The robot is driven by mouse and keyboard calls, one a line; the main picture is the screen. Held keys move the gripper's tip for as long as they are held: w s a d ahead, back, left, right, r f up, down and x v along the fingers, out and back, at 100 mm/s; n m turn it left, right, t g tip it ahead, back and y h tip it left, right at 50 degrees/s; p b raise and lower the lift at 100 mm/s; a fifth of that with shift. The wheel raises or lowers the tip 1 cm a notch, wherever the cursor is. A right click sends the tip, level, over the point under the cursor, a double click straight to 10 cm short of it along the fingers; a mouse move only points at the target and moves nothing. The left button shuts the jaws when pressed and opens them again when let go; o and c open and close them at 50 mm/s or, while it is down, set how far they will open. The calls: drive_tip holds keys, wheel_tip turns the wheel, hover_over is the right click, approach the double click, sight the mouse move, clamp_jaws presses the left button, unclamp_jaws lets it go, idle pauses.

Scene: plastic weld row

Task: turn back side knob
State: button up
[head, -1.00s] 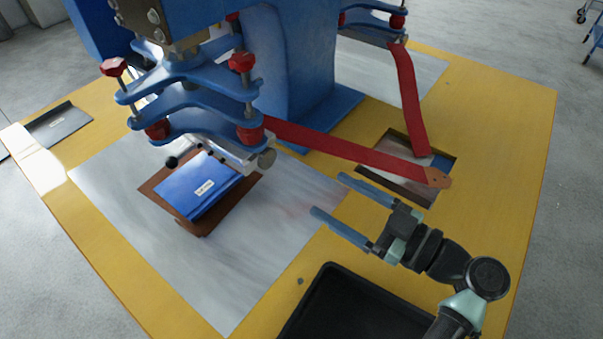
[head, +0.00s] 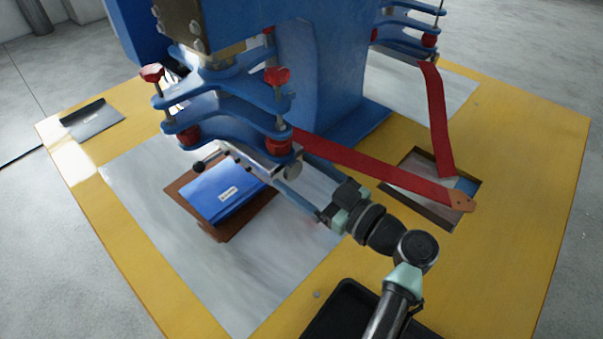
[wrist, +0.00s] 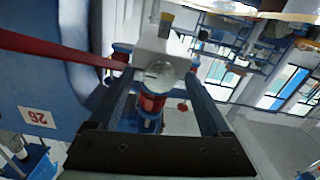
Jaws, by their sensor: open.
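A round silver knob (head: 291,171) sits at the right end of the metal bar under the blue press head (head: 235,110). In the wrist view the same knob (wrist: 160,76) shows face-on between the two fingers. My gripper (head: 283,173) is open, with one finger on each side of the knob; I cannot tell whether either finger touches it. The far finger is partly hidden behind the bar in the head view. Red knobs (head: 277,76) stand on the blue plates above.
A red strap (head: 375,168) runs from the press just beyond my gripper to a brown end over a recess in the yellow table (head: 75,165). A blue packet (head: 220,192) lies on a brown plate below the bar. A black tray (head: 340,318) is at the front.

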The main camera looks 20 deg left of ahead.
clamp_jaws()
drive_tip(key=m, duration=0.4)
drive_tip(key=shift+m+b, duration=0.3)
idle(0.3)
unclamp_jaws()
drive_tip(key=v, duration=1.3)
